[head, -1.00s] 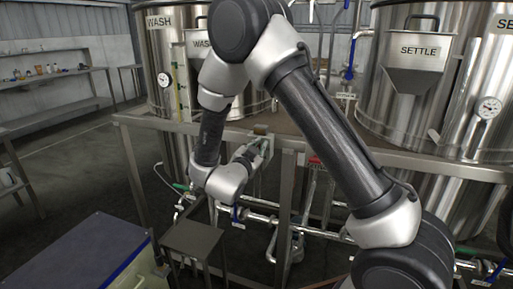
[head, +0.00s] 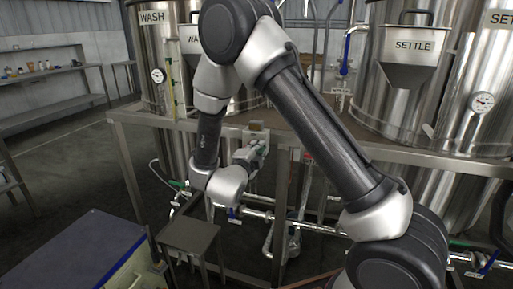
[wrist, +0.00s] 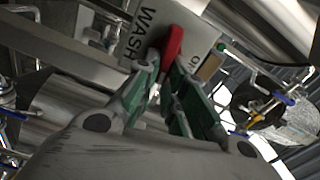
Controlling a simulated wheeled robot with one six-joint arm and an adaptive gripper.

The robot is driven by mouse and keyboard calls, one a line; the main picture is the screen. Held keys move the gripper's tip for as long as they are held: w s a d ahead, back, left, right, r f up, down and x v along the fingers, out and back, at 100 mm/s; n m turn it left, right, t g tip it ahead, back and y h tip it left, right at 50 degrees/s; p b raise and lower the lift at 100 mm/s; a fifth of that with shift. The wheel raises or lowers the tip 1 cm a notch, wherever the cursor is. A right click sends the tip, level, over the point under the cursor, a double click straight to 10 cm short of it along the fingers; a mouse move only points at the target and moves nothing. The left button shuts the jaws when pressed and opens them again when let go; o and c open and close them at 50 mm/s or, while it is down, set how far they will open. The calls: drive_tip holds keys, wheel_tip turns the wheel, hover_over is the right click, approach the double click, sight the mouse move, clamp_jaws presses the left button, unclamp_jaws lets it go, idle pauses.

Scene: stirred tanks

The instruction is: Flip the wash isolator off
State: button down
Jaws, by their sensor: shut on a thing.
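The wash isolator is a pale plate (wrist: 198,28) marked WASH with a red lever (wrist: 173,42) standing out from it, seen at the top of the wrist view. Part of a second label, starting with O, shows to the right of the lever. My gripper (wrist: 163,70) has its green-padded fingers closed on the lower end of the red lever. In the head view the isolator box (head: 257,128) sits at the front rail of the tank stand, and my gripper (head: 258,149) is against its face. The lever is hidden there by my gripper.
Steel wash (head: 155,45) and settle (head: 405,105) tanks stand behind the rail (head: 400,155). Pipes with blue-handled valves (head: 235,213) run below it. A small metal stand (head: 190,236) and a blue-topped box (head: 75,250) are at lower left.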

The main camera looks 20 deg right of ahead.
drive_tip(key=shift+f+m, duration=0.25)
drive_tip(key=shift+m, duration=0.75)
drive_tip(key=c, duration=1.5)
unclamp_jaws()
drive_tip(key=shift+s, duration=0.1)
drive_tip(key=v, duration=1.2)
